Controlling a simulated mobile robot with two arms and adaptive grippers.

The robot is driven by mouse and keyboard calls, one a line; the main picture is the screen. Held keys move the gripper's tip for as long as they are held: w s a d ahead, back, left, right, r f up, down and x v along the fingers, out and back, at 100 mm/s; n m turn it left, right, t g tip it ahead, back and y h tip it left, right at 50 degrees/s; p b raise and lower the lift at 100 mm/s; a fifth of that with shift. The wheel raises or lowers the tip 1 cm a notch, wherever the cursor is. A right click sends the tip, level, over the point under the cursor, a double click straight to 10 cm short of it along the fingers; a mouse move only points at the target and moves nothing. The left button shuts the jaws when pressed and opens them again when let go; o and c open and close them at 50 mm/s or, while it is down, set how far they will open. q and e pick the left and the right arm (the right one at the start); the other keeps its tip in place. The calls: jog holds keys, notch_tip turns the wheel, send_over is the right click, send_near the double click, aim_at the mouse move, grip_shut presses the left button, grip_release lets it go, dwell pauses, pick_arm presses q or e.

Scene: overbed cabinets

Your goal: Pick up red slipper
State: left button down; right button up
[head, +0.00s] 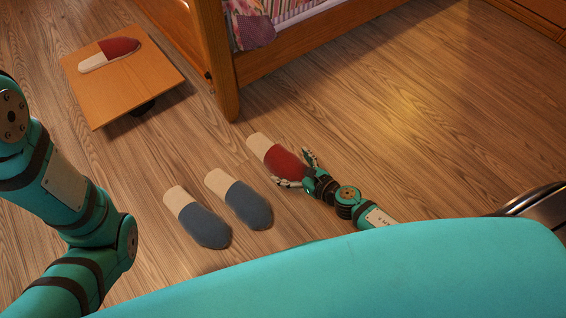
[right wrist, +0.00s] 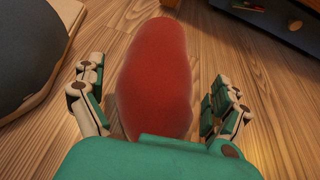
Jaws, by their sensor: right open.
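A red slipper (head: 284,163) with a cream heel part lies on the wooden floor in front of the bed post. My right gripper (head: 299,170) is open around its red toe end, one finger on each side. In the right wrist view the red slipper (right wrist: 156,75) lies between the spread fingers of the right gripper (right wrist: 160,100), with gaps at both sides. A second red slipper (head: 118,47) with a cream heel lies on a small wooden board at the upper left. My left arm shows at the left, but its gripper is out of view.
Two blue-grey slippers (head: 203,224) (head: 248,205) lie on the floor left of the gripper; one shows close by in the right wrist view (right wrist: 25,50). The small wooden board (head: 125,95) is raised off the floor. The bed post (head: 217,60) stands behind. Floor to the right is clear.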

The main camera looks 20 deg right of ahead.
jog(key=shift+b+x, duration=0.3)
jog(key=shift+x, duration=1.25)
jog(key=shift+r, duration=0.1)
jog(key=shift+c, duration=0.4)
jog(key=c, duration=0.9)
